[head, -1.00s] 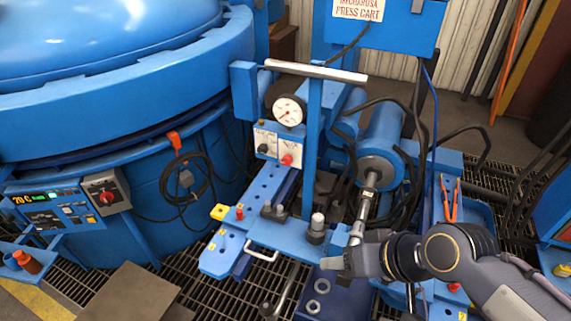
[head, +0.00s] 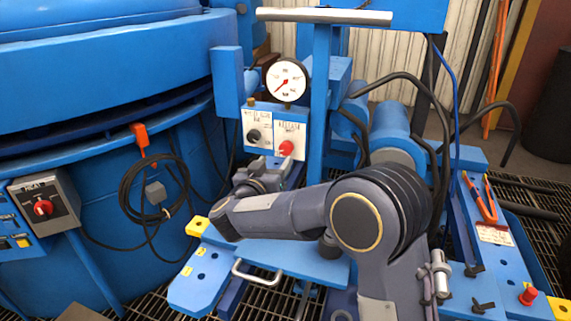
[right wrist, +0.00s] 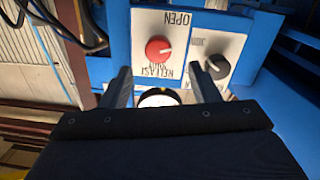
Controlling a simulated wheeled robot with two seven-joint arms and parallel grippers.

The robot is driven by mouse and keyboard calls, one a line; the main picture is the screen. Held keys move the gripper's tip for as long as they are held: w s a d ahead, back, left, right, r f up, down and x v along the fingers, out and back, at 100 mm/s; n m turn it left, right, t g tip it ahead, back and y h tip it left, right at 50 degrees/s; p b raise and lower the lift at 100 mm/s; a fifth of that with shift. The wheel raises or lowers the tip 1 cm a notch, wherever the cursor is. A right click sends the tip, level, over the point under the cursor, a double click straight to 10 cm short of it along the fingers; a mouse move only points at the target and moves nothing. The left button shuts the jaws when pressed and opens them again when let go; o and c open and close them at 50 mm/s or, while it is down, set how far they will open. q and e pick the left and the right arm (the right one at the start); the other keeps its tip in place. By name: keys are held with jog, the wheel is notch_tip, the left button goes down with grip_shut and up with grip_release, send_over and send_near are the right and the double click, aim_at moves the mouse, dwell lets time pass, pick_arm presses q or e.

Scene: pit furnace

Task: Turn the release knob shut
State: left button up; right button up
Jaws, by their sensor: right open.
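The red release knob (head: 286,148) sits on a white labelled plate at the right of the small panel (head: 265,108), below the pressure gauge. In the right wrist view the red knob (right wrist: 158,48) appears upside down, with OPEN lettering beside it. My right gripper (head: 277,165) is just below and in front of the panel, partly hidden by my own wrist. In the right wrist view its two fingers (right wrist: 160,68) are apart and empty, pointing at the red knob, which lies between their lines and beyond the tips. My left gripper is out of view.
A black knob (head: 254,136) sits close to the left of the red one; it also shows in the wrist view (right wrist: 216,66). The gauge (head: 287,80) is just above. A blue upright (head: 319,110) stands close on the right. A cable coil (head: 150,190) hangs on the furnace.

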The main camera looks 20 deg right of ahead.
aim_at(285, 150)
jog(key=b+x, duration=0.1)
jog(key=x, duration=0.6)
jog(key=shift+w+d+b, duration=0.25)
jog(key=shift+d+b, duration=0.05)
jog(key=shift+b, duration=0.05)
jog(key=shift+c, duration=0.5)
jog(key=c, duration=0.9)
